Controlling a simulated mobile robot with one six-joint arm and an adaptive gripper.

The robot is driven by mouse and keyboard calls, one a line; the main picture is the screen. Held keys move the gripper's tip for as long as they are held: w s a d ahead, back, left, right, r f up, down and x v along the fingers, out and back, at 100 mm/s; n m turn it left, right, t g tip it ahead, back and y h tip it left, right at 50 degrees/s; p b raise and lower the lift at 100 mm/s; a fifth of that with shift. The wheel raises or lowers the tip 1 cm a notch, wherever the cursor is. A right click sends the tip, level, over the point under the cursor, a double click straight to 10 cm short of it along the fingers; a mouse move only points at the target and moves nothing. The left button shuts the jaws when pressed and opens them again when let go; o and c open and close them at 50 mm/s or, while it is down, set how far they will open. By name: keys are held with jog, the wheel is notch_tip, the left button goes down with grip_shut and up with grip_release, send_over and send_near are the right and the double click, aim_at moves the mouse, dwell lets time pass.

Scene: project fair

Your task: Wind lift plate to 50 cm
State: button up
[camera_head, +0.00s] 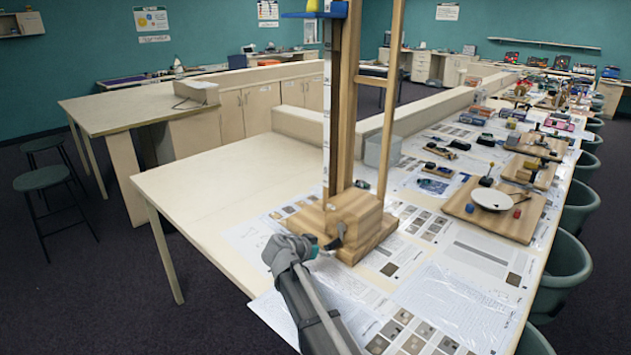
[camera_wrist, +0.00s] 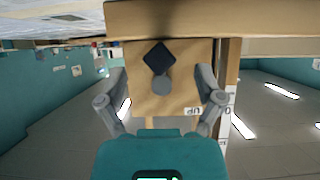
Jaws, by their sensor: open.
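The wooden lift stands on the table, with tall posts and a white scale strip (camera_head: 327,120). Its blue lift plate (camera_head: 314,14) sits high, at the top edge of the head view. The wooden box (camera_head: 355,217) at its base carries a dark crank (camera_head: 335,242). The wrist view is upside down; it shows the box face (camera_wrist: 185,104), a dark diamond-shaped crank part (camera_wrist: 159,58), a grey round knob (camera_wrist: 162,86) and an "UP" label. My gripper (camera_head: 318,246) is open, its fingers (camera_wrist: 162,90) on either side of the knob with gaps. The scale reading is illegible.
Printed sheets (camera_head: 440,300) lie flat around the lift. A wooden board with a white disc (camera_head: 492,199) and other projects stand along the table to the right. The table's left part (camera_head: 235,185) is bare. Stools (camera_head: 42,180) stand at the left; green chairs (camera_head: 566,262) line the right edge.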

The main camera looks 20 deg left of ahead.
jog(key=shift+p+v, duration=1.1)
jog(key=shift+v, duration=1.3)
